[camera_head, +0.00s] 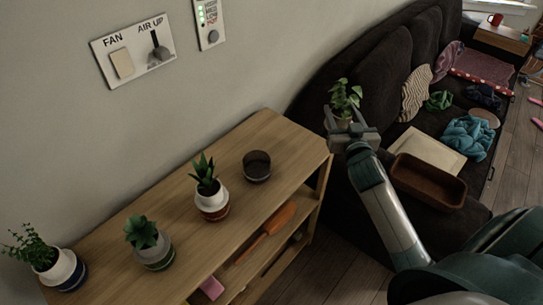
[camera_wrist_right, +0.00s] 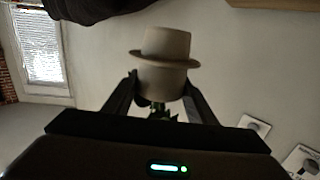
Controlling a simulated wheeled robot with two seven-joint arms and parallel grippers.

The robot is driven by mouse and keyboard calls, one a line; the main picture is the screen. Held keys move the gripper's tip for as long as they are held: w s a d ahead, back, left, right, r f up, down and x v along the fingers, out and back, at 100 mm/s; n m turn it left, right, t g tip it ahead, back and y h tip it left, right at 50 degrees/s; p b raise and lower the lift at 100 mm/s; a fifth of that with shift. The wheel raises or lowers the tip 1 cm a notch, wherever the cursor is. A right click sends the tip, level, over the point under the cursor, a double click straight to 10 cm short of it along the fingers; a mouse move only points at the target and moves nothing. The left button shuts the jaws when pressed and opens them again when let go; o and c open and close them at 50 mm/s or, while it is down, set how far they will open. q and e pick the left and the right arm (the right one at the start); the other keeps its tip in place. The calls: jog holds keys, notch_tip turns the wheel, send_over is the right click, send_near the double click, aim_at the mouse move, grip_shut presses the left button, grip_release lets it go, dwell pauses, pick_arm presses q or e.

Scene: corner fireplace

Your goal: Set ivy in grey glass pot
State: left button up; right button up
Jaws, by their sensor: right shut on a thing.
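The ivy (camera_head: 345,95) is a small green leafy plant in a pale beige pot. My right gripper (camera_head: 347,122) is shut on this pot and holds it in the air in front of the dark sofa, right of the shelf's end. In the right wrist view the beige pot (camera_wrist_right: 162,50) sits between the two fingers, upside down in the picture, with some green leaves (camera_wrist_right: 160,108) below it. The grey glass pot (camera_head: 257,166) is a dark, see-through round cup standing upright on the wooden shelf top, and it looks empty. My left gripper is not in view.
The wooden shelf (camera_head: 265,125) stands against the wall. A spiky plant (camera_head: 210,195) stands left of the glass pot, with two more potted plants (camera_head: 150,243) (camera_head: 57,270) farther left. The shelf top's right end is clear. The sofa (camera_head: 320,75) holds clothes and a brown tray (camera_head: 428,182).

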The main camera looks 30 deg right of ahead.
jog(key=shift+a, duration=0.15)
jog(key=shift+w+a+p, duration=0.2)
jog(key=shift+a+p, duration=0.05)
jog(key=shift+p, duration=0.15)
jog(key=w+a+n+y+p, duration=0.1)
jog(key=a+p, duration=0.3)
jog(key=a, duration=0.4)
jog(key=w+a+n+t+y+p, duration=0.1)
jog(key=a+n+y+p, duration=0.1)
jog(key=a, duration=0.6)
jog(key=w+a+n+y+p, duration=0.1)
jog(key=w+a+y+p, duration=0.1)
jog(key=a+p, duration=0.3)
jog(key=a+y, duration=0.1)
jog(key=a, duration=0.2)
jog(key=shift+a+n+y+p, duration=0.3)
jog(key=shift+a+y+p, duration=0.05)
jog(key=shift+a+y, duration=0.05)
jog(key=shift+f, duration=0.25)
jog(key=shift+f+b, duration=2.85)
jog(key=shift+f, duration=0.1)
jog(key=shift+s+f+b, duration=0.1)
jog(key=shift+f+b, duration=0.3)
jog(key=shift+f, duration=0.2)
